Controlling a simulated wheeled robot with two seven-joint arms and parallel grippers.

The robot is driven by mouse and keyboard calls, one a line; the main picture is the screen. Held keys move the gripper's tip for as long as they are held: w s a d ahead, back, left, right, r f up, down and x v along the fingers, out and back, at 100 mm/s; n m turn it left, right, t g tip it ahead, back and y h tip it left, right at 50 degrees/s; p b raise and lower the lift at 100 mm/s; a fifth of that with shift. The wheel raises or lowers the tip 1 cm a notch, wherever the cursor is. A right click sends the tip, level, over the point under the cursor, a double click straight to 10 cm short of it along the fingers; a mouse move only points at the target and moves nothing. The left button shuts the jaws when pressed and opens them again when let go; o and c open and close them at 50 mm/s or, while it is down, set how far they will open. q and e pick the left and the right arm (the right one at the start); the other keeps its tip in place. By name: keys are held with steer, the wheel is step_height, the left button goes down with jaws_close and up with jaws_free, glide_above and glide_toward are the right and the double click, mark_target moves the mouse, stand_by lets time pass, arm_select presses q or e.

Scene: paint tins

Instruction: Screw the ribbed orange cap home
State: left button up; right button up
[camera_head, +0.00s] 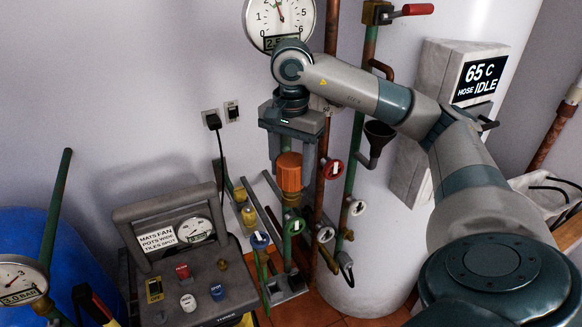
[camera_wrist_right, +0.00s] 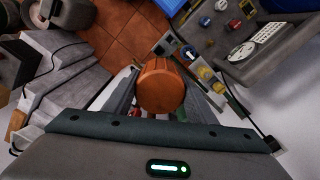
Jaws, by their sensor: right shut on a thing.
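The ribbed orange cap (camera_head: 289,172) sits upright at the top of a green vertical pipe (camera_head: 287,222) in the head view. In the right wrist view the cap (camera_wrist_right: 161,86) shows from above, in front of the gripper's palm. My right gripper (camera_head: 297,170) reaches down over the cap from above, with its fingers on either side, shut on it. The cap's lower edge meets the pipe; I cannot tell how far down the thread it is. My left gripper is in neither view.
A grey panel (camera_head: 205,275) with a gauge and coloured knobs stands to the left. A white tank (camera_head: 385,235) and a display box (camera_head: 477,80) reading 65 C stand further right.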

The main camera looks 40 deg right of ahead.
steer(key=shift+f+b, duration=0.85)
